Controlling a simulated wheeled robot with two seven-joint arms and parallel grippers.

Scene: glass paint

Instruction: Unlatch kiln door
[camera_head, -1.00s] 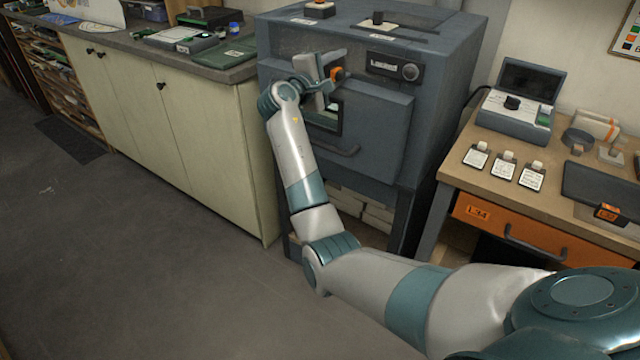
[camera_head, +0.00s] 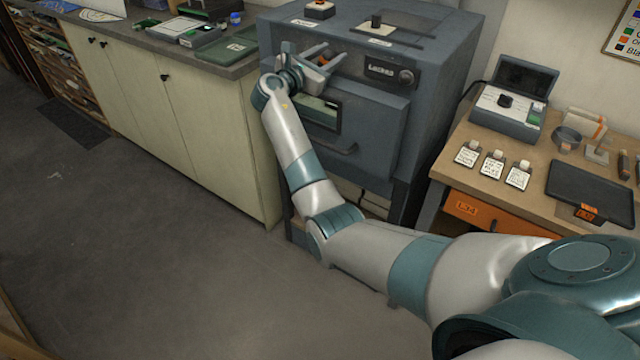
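The kiln (camera_head: 440,60) is a dark grey box on legs in the upper middle. Its front door (camera_head: 375,130) looks closed, with a small window (camera_head: 322,115) and a bar handle (camera_head: 332,142). A panel (camera_head: 385,70) beside a round knob (camera_head: 406,77) appears to read "Locked". My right gripper (camera_head: 334,54) is at the upper left of the kiln front. Its two fingers look spread, with a small orange part (camera_head: 322,61), perhaps of the latch, between them. The rest of the latch is hidden, and contact is unclear. My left gripper is out of view.
A cream cabinet (camera_head: 205,140) with a grey worktop stands left of the kiln. The floor (camera_head: 150,250) at left is clear.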

